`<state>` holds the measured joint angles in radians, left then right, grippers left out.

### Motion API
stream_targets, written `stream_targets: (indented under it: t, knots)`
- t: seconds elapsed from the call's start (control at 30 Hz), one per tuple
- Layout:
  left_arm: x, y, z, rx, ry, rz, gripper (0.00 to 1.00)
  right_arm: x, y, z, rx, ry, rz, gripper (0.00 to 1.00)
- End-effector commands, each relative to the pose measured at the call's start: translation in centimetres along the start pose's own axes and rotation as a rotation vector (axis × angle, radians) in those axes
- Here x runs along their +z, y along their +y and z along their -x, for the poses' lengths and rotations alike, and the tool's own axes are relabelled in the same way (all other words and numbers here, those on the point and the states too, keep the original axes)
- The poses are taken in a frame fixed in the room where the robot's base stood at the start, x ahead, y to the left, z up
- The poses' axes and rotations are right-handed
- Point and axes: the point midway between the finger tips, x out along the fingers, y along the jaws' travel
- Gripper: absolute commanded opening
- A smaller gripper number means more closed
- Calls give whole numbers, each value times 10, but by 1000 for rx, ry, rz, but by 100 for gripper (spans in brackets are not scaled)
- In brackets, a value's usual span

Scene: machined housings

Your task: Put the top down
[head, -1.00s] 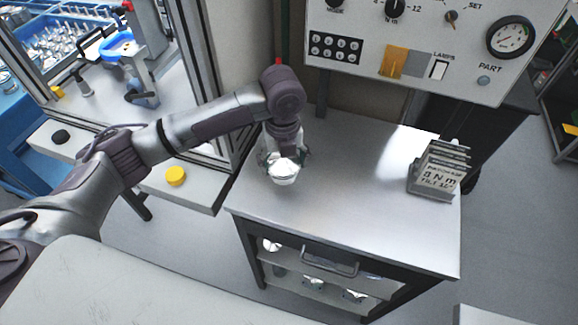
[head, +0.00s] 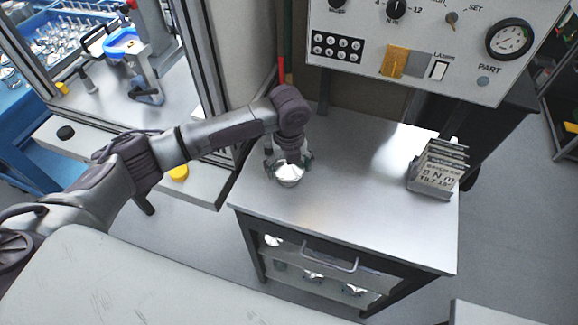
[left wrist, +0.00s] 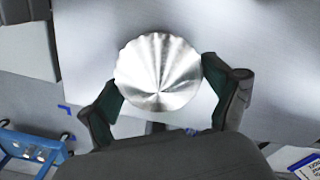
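The top (head: 290,177) is a round, shiny metal piece with a fluted rim. It is between the fingers of my left gripper (head: 288,164), at the left part of the steel cabinet top (head: 350,210). In the left wrist view the top (left wrist: 158,70) faces the camera, with a dark green finger pad against it on each side of my left gripper (left wrist: 162,85). I cannot tell whether its underside touches the surface. My right gripper is not in view.
A grey block with lettered plates (head: 437,170) stands at the right of the cabinet top. A control panel (head: 430,50) hangs behind. The middle of the surface is clear. A yellow button (head: 179,173) is on the bench at left.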

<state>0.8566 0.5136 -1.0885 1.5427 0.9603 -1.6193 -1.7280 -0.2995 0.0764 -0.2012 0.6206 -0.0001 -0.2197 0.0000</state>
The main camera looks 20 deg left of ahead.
Motion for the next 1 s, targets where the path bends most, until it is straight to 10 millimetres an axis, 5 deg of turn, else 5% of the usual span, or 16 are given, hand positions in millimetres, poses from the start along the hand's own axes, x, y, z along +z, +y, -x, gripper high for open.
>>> stream_targets:
  t: [0.47, 1.0]
  knots:
    - [0, 0, 8, -1, -2, 0, 100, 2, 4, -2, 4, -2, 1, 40]
    - [1, -1, 108, -2, -2, 0, 100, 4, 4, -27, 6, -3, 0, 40]
